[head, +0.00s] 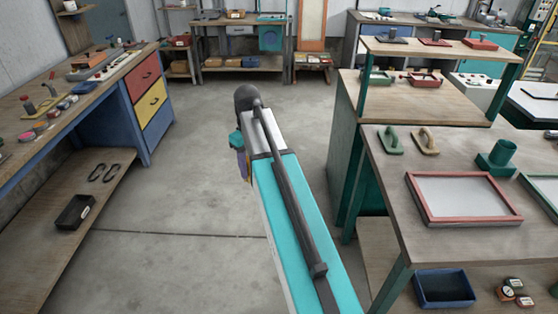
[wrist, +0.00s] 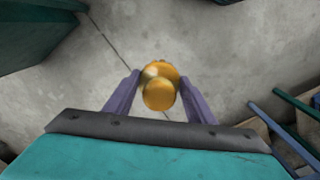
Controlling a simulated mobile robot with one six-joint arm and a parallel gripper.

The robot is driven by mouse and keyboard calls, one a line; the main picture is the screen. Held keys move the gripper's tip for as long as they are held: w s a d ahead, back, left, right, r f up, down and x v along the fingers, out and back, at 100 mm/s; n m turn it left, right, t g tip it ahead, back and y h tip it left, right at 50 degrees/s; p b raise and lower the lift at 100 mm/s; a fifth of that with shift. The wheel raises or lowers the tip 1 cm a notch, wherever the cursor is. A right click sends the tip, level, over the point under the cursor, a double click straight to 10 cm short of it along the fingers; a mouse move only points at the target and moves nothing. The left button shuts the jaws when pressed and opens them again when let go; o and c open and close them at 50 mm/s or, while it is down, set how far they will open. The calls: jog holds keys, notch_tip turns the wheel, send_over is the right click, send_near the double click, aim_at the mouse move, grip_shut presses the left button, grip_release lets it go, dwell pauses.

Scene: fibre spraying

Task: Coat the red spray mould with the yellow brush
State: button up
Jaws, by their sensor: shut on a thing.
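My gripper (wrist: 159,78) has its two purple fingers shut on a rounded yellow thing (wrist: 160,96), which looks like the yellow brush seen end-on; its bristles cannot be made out. In the head view my gripper (head: 243,164) is mostly hidden behind my arm, above the open floor, and the yellow thing does not show clearly. A red-framed panel with a grey face (head: 413,191) lies flat on the right bench, well to the right of my gripper. Smaller red pieces (head: 480,43) stand on the raised shelf behind. I cannot tell for sure which is the spray mould.
The right bench (head: 395,222) also holds green and tan hand floats (head: 426,141) and a green cup-like holder (head: 497,157). A left workbench (head: 52,130) carries tools and has red and yellow drawers (head: 151,103). Concrete floor (head: 200,190) between the benches is clear.

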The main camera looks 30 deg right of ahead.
jog(key=a+f+n+b, duration=0.1)
jog(key=a+n, duration=0.1)
jog(key=a, duration=1.4)
jog(key=shift+w+n, duration=0.3)
jog(key=shift+s+a+f, duration=0.1)
